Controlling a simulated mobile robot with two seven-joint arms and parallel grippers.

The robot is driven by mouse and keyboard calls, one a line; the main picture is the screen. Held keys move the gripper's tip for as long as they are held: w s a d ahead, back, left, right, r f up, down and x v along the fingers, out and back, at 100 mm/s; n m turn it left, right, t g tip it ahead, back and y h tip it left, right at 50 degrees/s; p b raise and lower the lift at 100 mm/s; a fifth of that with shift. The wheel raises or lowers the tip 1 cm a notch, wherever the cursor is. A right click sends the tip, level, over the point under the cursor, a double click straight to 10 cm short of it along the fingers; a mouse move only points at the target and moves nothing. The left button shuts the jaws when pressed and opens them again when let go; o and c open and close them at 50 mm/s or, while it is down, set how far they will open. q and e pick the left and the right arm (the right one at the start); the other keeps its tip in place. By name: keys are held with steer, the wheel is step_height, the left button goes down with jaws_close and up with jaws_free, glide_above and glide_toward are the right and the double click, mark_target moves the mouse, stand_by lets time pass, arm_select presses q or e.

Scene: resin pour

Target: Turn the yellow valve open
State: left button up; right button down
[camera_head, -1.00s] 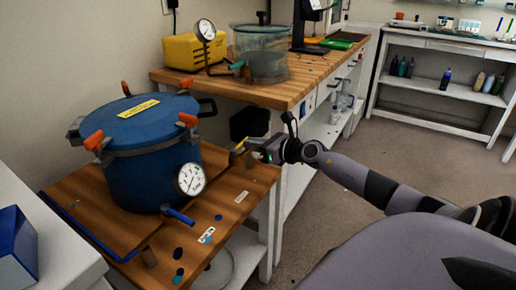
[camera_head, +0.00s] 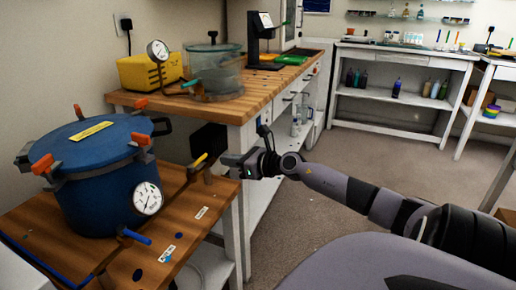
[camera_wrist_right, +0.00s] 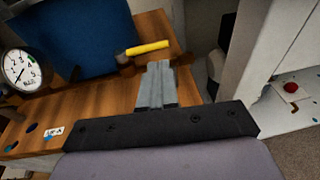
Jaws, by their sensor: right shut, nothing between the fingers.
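The yellow valve handle (camera_head: 199,161) sits on a pipe fitting at the right side of the small wooden table, beside the blue pressure pot (camera_head: 98,182). In the right wrist view the yellow handle (camera_wrist_right: 148,47) lies roughly crosswise, just beyond my fingertips. My right gripper (camera_head: 226,171) is shut and empty, just right of the handle and apart from it in the head view. Its closed fingers (camera_wrist_right: 158,68) point toward the handle. A blue handle (camera_head: 135,236) sits below the pot's gauge (camera_head: 148,198). My left gripper is not in view.
A taller wooden bench (camera_head: 262,100) behind holds a yellow pump (camera_head: 148,71) and a clear chamber (camera_head: 216,70). Its white leg stands close to my right gripper. A white shelf unit (camera_head: 388,92) stands at the back. The carpet to the right is clear.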

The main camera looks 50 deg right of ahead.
steer(key=d+v, duration=0.1)
steer(key=v, duration=0.6)
steer(key=shift+s, duration=0.2)
steer(key=s+a+f+m+g+h, duration=0.1)
steer(key=s+a+f+m, duration=0.5)
steer(key=a+f+m, duration=0.65)
steer(key=s+a+f+m+g+h, duration=0.2)
steer(key=s+a+f+m, duration=0.5)
steer(key=m, duration=0.9)
steer(key=s+a+f+m+g+y, duration=0.1)
steer(key=s+a+f+m+y, duration=0.1)
steer(key=a+m, duration=0.35)
steer(key=s+a+f+m+g+y, duration=0.1)
steer(key=s+a+m, duration=0.1)
steer(key=a, duration=0.7)
step_height(320, 180, up, 14)
steer(key=d+p, duration=0.2)
steer(key=p, duration=1.5)
steer(key=shift+s+d+h+p, duration=0.2)
steer(key=shift+d+h+p, duration=0.1)
steer(key=shift+d+p, duration=0.1)
